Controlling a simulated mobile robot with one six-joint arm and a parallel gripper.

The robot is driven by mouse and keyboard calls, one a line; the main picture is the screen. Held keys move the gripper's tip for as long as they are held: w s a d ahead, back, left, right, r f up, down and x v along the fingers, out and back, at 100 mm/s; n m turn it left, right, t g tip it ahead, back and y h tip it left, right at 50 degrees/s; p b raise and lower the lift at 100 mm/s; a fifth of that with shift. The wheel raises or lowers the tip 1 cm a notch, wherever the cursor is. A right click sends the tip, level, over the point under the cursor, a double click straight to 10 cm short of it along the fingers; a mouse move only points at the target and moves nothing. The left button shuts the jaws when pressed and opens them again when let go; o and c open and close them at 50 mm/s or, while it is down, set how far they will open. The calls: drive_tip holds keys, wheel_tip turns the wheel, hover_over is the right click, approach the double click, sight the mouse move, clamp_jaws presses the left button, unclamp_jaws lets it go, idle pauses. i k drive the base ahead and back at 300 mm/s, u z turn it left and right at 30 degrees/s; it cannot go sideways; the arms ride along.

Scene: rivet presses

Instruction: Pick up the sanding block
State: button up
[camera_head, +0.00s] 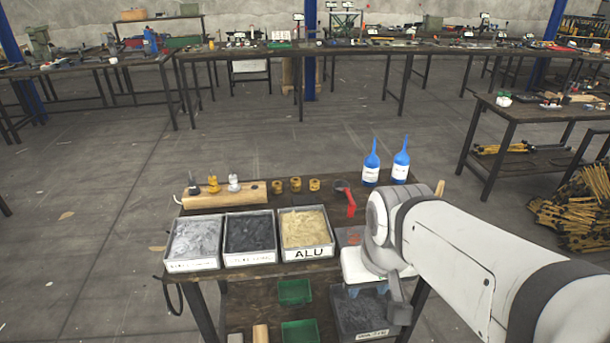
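I cannot surely tell which thing is the sanding block. A small tan block (261,334) and a paler piece (235,337) show on the lower shelf, cut by the bottom edge of the picture. My arm comes in from the lower right over the right side of the near workbench (320,187). My gripper (398,308) hangs down at the bench's front right edge. Its fingers are small and partly hidden, so I cannot see whether they are open or hold anything.
Three white trays (251,259) of powder line the bench front. Behind them are a wooden holder (222,198), brass rings (295,184), a red-handled tool (350,203) and two blue bottles (371,165). Green bins (294,291) sit below. Open floor lies behind.

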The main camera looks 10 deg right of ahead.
sight(304, 200)
drive_tip(key=u, duration=0.15)
drive_tip(key=i, duration=0.95)
drive_tip(key=z, duration=0.05)
